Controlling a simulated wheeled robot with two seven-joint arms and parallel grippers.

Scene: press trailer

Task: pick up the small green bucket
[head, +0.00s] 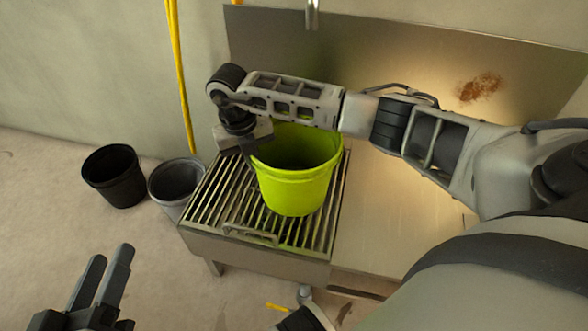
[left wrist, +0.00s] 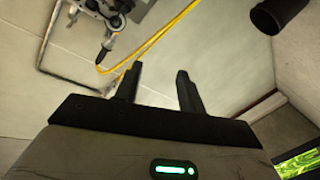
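The small green bucket (head: 296,187) stands upright on a slatted metal grate, its open top facing up. My right arm reaches in from the right, across the bucket's far side. My right gripper (head: 246,150) points down at the bucket's upper left rim. Its fingertips are too hidden to show whether they touch or hold the rim. My left gripper (head: 103,275) is at the lower left, away from the bucket, empty with its fingers apart. Its spread fingers also show in the left wrist view (left wrist: 158,85).
The slatted grate (head: 209,208) tops a low metal stand. A black bucket (head: 115,180) and a grey bucket (head: 170,184) are on the floor to its left. A yellow hose (head: 180,80) hangs on the wall. A metal panel (head: 410,55) stands behind.

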